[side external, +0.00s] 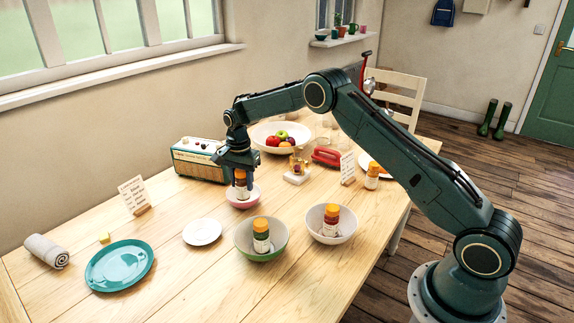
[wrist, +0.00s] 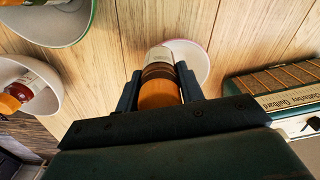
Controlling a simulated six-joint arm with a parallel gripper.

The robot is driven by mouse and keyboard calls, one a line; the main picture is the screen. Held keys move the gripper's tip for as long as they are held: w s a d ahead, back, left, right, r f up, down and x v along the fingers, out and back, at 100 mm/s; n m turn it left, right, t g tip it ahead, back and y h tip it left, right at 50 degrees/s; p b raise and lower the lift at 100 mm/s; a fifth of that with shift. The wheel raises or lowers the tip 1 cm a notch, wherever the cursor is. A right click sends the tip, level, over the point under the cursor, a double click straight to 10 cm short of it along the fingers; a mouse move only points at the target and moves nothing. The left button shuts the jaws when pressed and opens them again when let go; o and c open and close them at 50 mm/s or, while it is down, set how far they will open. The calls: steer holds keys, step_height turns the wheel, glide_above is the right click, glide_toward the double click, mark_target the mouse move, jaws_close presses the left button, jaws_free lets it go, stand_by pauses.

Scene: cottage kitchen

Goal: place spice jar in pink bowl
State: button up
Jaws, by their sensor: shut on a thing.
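A spice jar (side external: 240,182) with an orange lid and a pale label is between the fingers of my gripper (side external: 240,178). In the wrist view the jar (wrist: 159,86) is clasped between both fingers of my gripper (wrist: 160,88). The pink bowl (side external: 241,201) is directly below the jar in the side view. In the wrist view the bowl's rim (wrist: 202,55) shows beyond the jar. The jar's lower end is over or just inside the bowl; I cannot tell whether it touches the bottom.
A green bowl (side external: 268,254) and a white bowl (side external: 342,238) each hold a similar jar at the front. A radio (side external: 198,164) stands close behind on the left. A white saucer (side external: 202,232) and a teal plate (side external: 120,266) lie to the left. A fruit bowl (side external: 262,140) is farther back.

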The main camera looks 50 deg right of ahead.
steer(key=shift+f, duration=0.4)
steer(key=o, duration=1)
steer(key=shift+o, duration=0.2)
step_height(320, 180, up, 13)
steer(key=shift+f, duration=0.1)
steer(key=shift+r, duration=0.2)
